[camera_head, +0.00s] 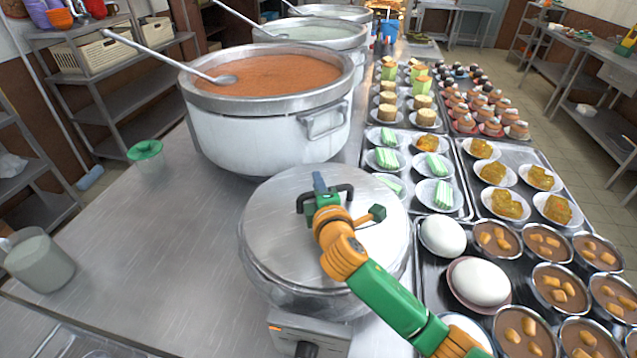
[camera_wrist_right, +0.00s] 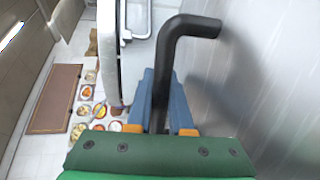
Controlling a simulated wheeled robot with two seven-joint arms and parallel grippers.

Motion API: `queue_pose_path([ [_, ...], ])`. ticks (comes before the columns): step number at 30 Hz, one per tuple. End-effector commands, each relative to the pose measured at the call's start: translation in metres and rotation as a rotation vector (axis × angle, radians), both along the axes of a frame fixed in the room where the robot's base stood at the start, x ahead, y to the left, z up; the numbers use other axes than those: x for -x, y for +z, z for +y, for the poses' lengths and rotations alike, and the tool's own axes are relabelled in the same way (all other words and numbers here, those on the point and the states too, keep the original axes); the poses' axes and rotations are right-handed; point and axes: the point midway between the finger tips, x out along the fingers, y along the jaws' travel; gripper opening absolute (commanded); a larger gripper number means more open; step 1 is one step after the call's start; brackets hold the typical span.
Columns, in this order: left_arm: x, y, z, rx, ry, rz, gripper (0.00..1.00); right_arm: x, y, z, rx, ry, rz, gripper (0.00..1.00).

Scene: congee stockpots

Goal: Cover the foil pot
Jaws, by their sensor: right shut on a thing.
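A round steel lid (camera_head: 275,215) with a black bar handle (camera_head: 345,192) is over a metal pot (camera_head: 285,290) at the front of the counter. It covers the pot's mouth in the head view; I cannot tell whether its edge is fully seated. My right gripper (camera_head: 320,185), green and orange with blue fingers, is shut on the handle. The wrist view shows the fingers (camera_wrist_right: 161,105) on either side of the handle (camera_wrist_right: 185,25), with the grey lid (camera_wrist_right: 260,80) behind. No foil is clearly visible on any pot. My left gripper is not in view.
A large open pot (camera_head: 265,130) of orange-brown congee with a ladle (camera_head: 195,70) stands behind; more pots follow. Trays of small plates and bowls (camera_head: 555,288) crowd the right.

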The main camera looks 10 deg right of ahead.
Motion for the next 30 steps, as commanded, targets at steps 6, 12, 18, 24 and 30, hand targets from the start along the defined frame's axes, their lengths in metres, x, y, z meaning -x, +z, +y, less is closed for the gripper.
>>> queue_pose_path([
  [6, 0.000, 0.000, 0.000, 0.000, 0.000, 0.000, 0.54, 0.000, 0.001, 0.000, -0.001, 0.000, -0.002, 0.00],
  [12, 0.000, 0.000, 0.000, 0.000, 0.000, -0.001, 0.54, 0.000, 0.000, 0.000, -0.001, 0.000, -0.001, 0.54],
  [18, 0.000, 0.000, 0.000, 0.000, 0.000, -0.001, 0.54, 0.000, -0.001, 0.000, -0.001, 0.000, 0.003, 0.54],
  [24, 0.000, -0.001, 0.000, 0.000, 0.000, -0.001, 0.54, 0.016, 0.002, 0.000, -0.002, 0.000, 0.002, 0.54],
  [30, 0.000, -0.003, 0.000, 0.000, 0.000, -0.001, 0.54, 0.047, 0.009, 0.001, -0.002, 0.002, 0.000, 0.54],
])
